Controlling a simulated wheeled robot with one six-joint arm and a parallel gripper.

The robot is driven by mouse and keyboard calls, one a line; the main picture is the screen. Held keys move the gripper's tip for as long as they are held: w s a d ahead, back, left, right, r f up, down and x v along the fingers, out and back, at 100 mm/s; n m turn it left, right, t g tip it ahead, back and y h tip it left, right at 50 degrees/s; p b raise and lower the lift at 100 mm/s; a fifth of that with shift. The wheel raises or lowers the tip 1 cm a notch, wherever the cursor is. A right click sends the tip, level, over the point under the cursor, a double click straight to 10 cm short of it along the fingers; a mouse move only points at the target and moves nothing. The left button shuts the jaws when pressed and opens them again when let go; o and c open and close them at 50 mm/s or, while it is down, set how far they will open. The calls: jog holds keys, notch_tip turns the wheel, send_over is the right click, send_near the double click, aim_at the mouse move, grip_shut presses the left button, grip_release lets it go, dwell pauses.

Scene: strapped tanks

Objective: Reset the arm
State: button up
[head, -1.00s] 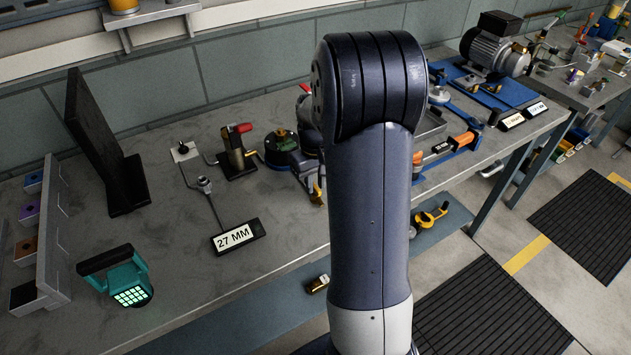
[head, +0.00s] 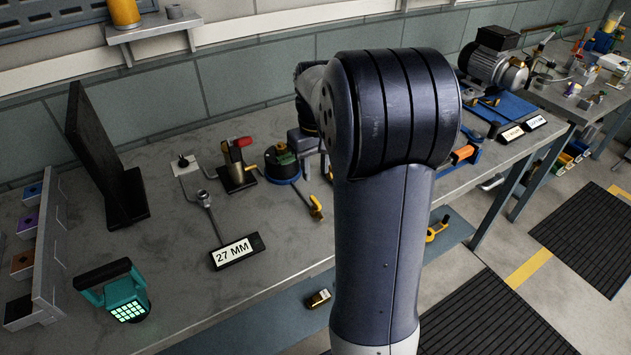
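My arm stands in the right middle of the head view and bends away over the bench (head: 190,270). My gripper is not visible; the arm's big upper joint hides whatever lies beyond it. No object in the view is seen to be held.
A motor (head: 493,62) stands at the back right. Black mats (head: 495,318) lie on the floor.

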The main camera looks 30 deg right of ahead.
aim_at(316, 200)
jog(key=shift+r, duration=0.55)
notch_tip(316, 200, down, 11)
jog(key=shift+r, duration=0.1)
dwell(0.5)
